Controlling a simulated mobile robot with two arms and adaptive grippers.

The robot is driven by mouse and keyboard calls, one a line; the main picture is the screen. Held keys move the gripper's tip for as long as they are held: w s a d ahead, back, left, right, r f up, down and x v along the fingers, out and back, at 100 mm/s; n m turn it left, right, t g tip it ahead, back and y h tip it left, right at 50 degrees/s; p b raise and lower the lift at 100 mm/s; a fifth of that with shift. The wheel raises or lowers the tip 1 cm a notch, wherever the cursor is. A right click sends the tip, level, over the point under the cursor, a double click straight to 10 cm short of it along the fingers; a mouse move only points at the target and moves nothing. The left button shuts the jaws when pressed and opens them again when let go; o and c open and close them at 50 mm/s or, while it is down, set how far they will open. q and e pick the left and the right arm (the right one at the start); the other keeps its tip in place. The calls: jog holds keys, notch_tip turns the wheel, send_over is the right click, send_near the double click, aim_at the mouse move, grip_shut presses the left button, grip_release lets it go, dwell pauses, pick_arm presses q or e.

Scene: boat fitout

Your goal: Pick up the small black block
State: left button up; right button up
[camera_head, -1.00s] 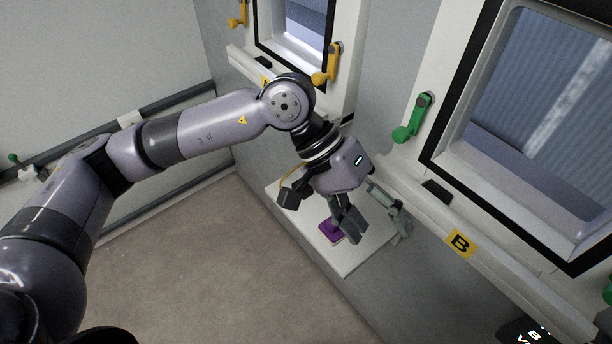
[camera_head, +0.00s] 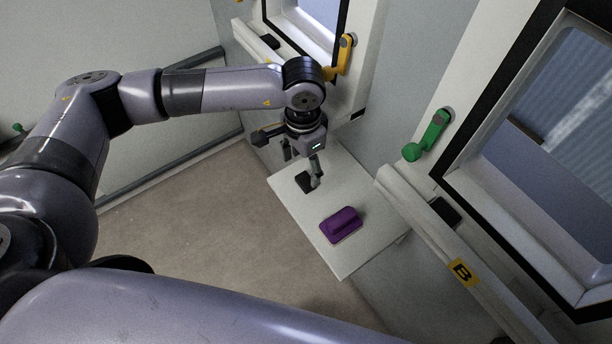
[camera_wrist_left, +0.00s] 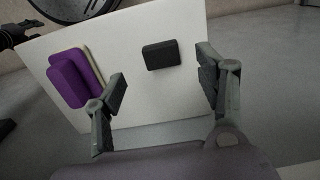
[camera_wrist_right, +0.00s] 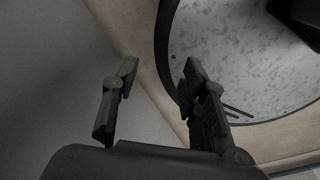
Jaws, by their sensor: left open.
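The small black block (camera_head: 304,182) lies on the white shelf (camera_head: 345,262) in the head view, partly behind a finger of my left gripper (camera_head: 302,165). In the left wrist view the black block (camera_wrist_left: 161,55) lies on the pale shelf, beyond and between the spread fingertips of the left gripper (camera_wrist_left: 163,80). That gripper is open and empty, just above the shelf. My right gripper (camera_wrist_right: 160,72) shows only in its own wrist view, with fingers apart and nothing between them.
A purple block with a raised grip (camera_head: 341,225) lies on the same shelf, and close to the left finger in the left wrist view (camera_wrist_left: 72,78). Window frames with a yellow handle (camera_head: 342,58) and a green handle (camera_head: 428,135) flank the shelf. A sill (camera_head: 400,195) juts out at the right.

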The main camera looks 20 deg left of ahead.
aim_at(302, 182)
pick_arm(q)
jog(key=shift+s+f, duration=0.15)
jog(key=shift+f, duration=0.4)
jog(key=shift+f+p, duration=0.3)
jog(key=shift+p, duration=0.1)
jog(key=f+p, duration=0.1)
jog(key=f, duration=0.2)
jog(key=shift+a+f+p, duration=0.2)
jog(key=shift+f+p, duration=0.15)
jog(key=shift+p, duration=0.05)
jog(key=shift+f, duration=0.5)
pick_arm(e)
jog(key=r, duration=0.1)
jog(key=w+r, duration=0.1)
jog(key=r, duration=0.1)
jog(key=shift+a, duration=0.1)
pick_arm(q)
jog(key=shift+c, duration=0.6)
pick_arm(e)
jog(key=shift+w, duration=0.1)
pick_arm(q)
jog(key=c, duration=1.1)
pick_arm(e)
jog(key=shift+w+a, duration=0.1)
jog(key=shift+w, duration=0.2)
